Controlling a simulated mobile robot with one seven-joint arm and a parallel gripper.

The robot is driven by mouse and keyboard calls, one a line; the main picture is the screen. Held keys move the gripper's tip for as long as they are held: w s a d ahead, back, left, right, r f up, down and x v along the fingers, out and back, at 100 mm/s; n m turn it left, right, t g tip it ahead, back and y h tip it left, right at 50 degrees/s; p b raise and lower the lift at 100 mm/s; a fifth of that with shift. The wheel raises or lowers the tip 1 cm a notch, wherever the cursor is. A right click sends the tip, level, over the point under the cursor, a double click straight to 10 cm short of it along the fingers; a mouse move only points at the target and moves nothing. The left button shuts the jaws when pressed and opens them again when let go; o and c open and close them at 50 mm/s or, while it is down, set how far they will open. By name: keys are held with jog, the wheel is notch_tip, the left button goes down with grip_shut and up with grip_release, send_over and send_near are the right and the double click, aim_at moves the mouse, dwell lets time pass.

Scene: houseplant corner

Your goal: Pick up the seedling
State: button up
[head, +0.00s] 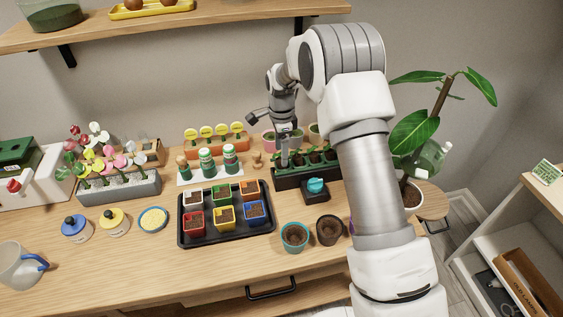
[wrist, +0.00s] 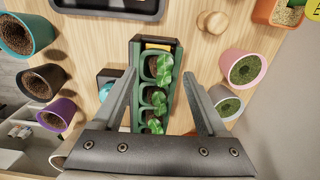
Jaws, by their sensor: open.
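Several small green seedlings stand in a row in a dark planter with green cups (head: 293,182). In the head view the seedlings (head: 314,156) show beside my gripper (head: 284,158), which points down at the planter's left end. In the wrist view three seedlings (wrist: 163,72) sit in round green cups of soil, and the planter (wrist: 136,62) runs lengthwise between my fingers. My gripper (wrist: 160,68) is open, with one finger on each side of the row and nothing held. The height of the fingertips above the leaves is hard to tell.
A black tray (head: 181,238) of coloured square pots lies in front on the left. A teal pot (head: 294,238) and a dark pot (head: 329,231) stand near the front edge. Yellow labels on an orange planter (head: 207,147) stand behind. A large leafy plant (head: 412,135) is at right.

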jog(key=shift+f, duration=1.25)
grip_shut()
